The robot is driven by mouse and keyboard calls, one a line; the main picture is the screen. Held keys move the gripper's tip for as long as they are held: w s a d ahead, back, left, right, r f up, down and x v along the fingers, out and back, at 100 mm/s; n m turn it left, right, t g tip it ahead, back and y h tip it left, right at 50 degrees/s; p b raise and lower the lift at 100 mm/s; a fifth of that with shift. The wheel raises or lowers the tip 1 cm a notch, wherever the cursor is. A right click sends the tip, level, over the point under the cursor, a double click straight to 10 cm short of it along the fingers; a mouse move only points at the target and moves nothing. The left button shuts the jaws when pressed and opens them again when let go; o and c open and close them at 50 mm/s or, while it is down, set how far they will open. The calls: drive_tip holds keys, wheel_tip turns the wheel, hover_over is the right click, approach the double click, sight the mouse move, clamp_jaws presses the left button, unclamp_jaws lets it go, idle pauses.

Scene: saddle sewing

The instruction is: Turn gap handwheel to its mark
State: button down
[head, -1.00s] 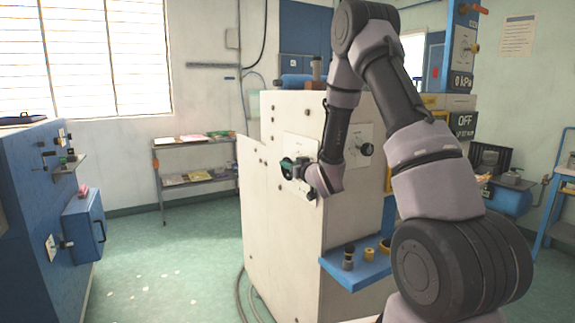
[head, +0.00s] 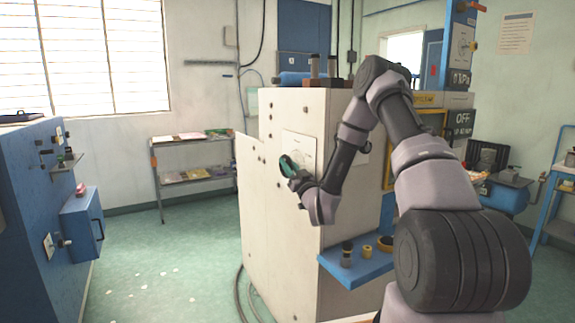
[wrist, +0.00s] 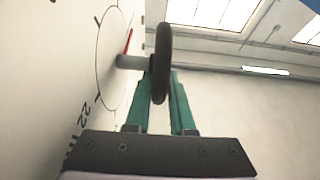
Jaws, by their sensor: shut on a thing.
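The dark handwheel (wrist: 162,62) shows edge-on in the wrist view, on a pale shaft standing out from a white dial plate (wrist: 113,75). The plate carries a circle, black ticks, the number 22 and a red line (wrist: 129,42) near the shaft. My gripper (wrist: 163,82) is shut on the wheel's lower rim, one green finger on each side. In the head view my gripper (head: 287,166) is at the dial plate (head: 300,150) on the cream machine's front; the wheel is hard to make out there. Whether the wheel is at its mark cannot be told.
The cream machine (head: 275,235) has a blue side shelf (head: 357,265) holding small rings and a dark cylinder, below my arm. A blue cabinet (head: 30,220) stands at left and a grey rack (head: 193,160) at the back wall.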

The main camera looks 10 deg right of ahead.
drive_tip(key=shift+f, duration=0.1)
drive_tip(key=c, duration=0.8)
unclamp_jaws()
drive_tip(key=shift+o, duration=0.2)
drive_tip(key=v, duration=1)
drive_tip(key=shift+s+f, duration=0.2)
drive_tip(key=shift+s, duration=0.1)
drive_tip(key=shift+s+d, duration=0.1)
drive_tip(key=shift+d, duration=0.05)
